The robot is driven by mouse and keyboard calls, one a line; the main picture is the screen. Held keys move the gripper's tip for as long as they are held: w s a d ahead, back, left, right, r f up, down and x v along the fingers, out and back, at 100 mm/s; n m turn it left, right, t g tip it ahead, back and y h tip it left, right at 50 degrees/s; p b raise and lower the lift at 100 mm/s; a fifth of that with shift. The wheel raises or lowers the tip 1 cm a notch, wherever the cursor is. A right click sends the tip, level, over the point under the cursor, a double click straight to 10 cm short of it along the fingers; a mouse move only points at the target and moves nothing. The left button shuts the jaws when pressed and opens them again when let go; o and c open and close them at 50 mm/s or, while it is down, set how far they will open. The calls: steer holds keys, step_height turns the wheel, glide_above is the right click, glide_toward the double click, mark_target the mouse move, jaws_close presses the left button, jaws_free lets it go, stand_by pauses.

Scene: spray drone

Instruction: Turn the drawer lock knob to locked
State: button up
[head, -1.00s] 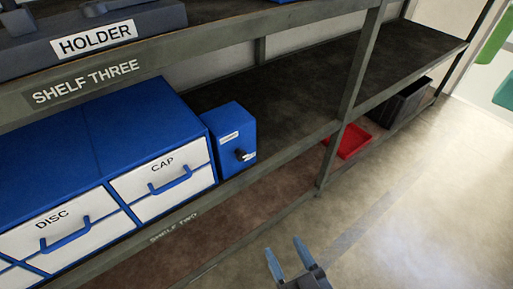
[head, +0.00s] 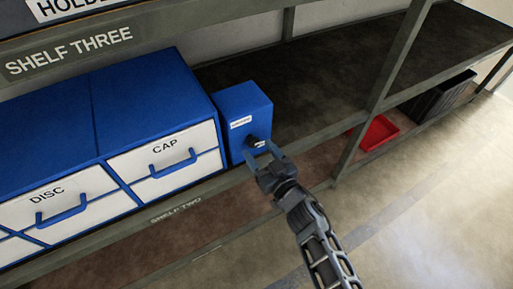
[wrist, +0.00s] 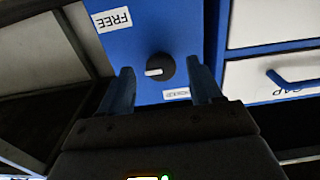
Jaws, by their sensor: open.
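The lock knob (head: 252,140) is a dark round knob on the front of a small blue box (head: 243,103) beside the blue drawer unit. In the wrist view the knob (wrist: 165,62) has a white pointer aimed to picture left. A FREE label (wrist: 112,19) appears upside down above left of it, and a small label (wrist: 176,94), too small to read, below it. My gripper (head: 262,150) is open at the box front. In the wrist view its fingers (wrist: 160,78) stand either side of the knob, not visibly touching it. I cannot tell whether they reach around it.
The drawer unit (head: 140,108) with DISC and CAP drawers stands left of the box on the shelf. A shelf upright (head: 385,80) rises to the right. A red tray (head: 375,133) and a dark bin (head: 440,97) sit lower right. The shelf right of the box is clear.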

steer(key=shift+b+x, duration=0.35)
steer(key=shift+x, duration=1)
steer(key=shift+c, duration=0.4)
steer(key=c, duration=1)
steer(key=shift+o, duration=0.2)
